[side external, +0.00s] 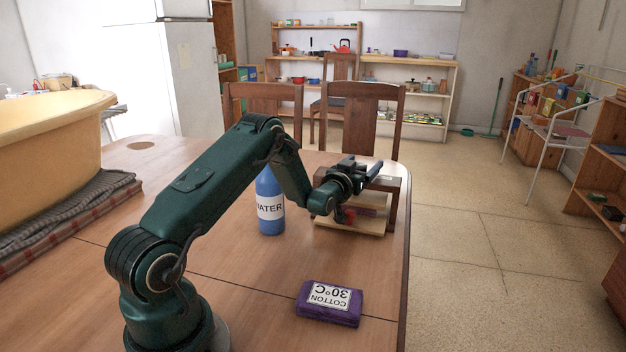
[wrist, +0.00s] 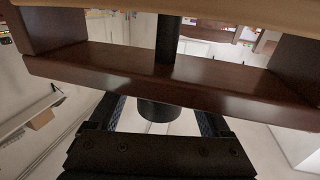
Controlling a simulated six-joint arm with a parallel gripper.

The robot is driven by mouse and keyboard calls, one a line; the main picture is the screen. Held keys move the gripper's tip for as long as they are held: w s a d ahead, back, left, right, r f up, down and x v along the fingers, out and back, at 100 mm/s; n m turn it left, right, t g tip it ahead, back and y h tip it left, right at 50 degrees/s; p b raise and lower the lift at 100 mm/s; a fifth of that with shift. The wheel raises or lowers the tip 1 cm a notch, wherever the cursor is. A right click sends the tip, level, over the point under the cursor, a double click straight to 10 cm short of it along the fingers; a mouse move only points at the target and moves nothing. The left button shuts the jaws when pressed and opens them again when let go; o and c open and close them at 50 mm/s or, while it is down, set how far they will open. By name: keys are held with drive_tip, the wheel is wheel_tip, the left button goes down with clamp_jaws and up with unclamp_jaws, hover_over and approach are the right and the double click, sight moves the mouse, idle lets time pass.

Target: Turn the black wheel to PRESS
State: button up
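A small press with a dark wooden frame (side external: 393,200) and a pale base (side external: 352,233) stands near the table's right edge. In the wrist view its dark crossbar (wrist: 100,64) spans the picture, with a black shaft (wrist: 168,38) passing through it. A short black cylinder, seemingly the wheel (wrist: 158,113), sits at the shaft's end. My gripper (side external: 372,174) is at the top of the press. In the wrist view my gripper (wrist: 160,106) has its fingers apart, one on each side of the wheel, with visible gaps. Any PRESS marking is not visible, and my gripper hides the wheel in the side view.
A blue water bottle (side external: 270,215) stands left of the press, close to my arm. A yellow tub (side external: 45,140) rests on folded cloth (side external: 70,215) at left. Wooden chairs (side external: 375,125) stand behind the table.

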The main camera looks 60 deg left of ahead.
sight(358, 165)
drive_tip(key=shift+v, duration=2.6)
drive_tip(key=shift+x, duration=1.05)
clamp_jaws()
drive_tip(key=shift+w, duration=0.1)
